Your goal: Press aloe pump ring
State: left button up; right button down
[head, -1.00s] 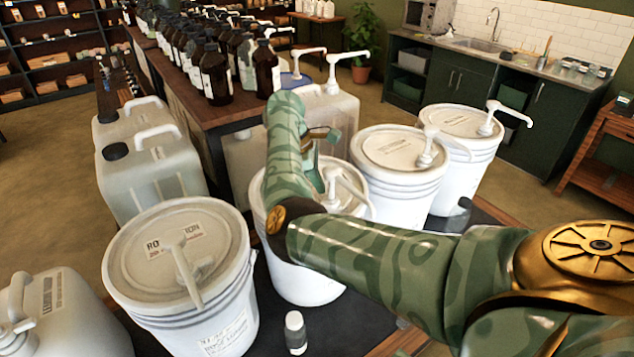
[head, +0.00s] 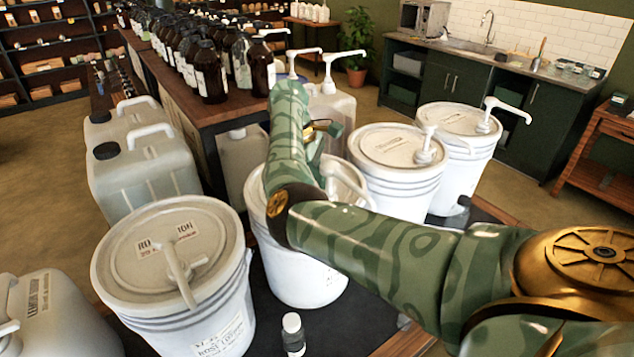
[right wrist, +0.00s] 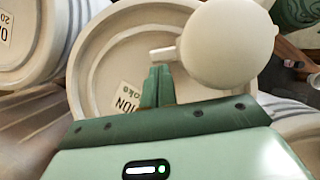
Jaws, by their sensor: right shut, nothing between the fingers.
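A white bucket (head: 302,275) with a white pump (head: 347,178) stands in the middle of the head view, partly hidden behind my right arm. I cannot read which bucket is aloe. My right gripper (head: 323,167) is above this bucket's lid, beside the pump. In the right wrist view its green fingers (right wrist: 157,80) are shut and empty. Their tips are close to the short spout of a large round pump head (right wrist: 222,45); I cannot tell whether they touch. The lid (right wrist: 100,65) with a partly hidden label lies below. My left gripper is not in view.
A bucket with a pump (head: 172,250) stands at the left front, with a small white-capped bottle (head: 293,335) beside it. Two more pump buckets (head: 398,160) (head: 462,150) stand at the right. Large jugs (head: 145,165) and a table of brown bottles (head: 210,75) are behind.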

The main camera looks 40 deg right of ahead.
jog(key=m, duration=0.1)
jog(key=d+m+y+b, duration=0.1)
jog(key=shift+s+d+f+m, duration=0.15)
jog(key=shift+s+m, duration=0.1)
jog(key=shift+m, duration=0.15)
jog(key=m, duration=0.1)
jog(key=s+d+m+y+b, duration=0.1)
jog(key=m, duration=0.1)
jog(key=shift+g, duration=0.4)
jog(key=shift+a, duration=0.2)
jog(key=shift+a, duration=0.7)
jog(key=shift+r, duration=0.25)
jog(key=v, duration=0.7)
jog(key=shift+p, duration=0.4)
jog(key=shift+w+d+r, duration=0.1)
jog(key=shift+d, duration=0.05)
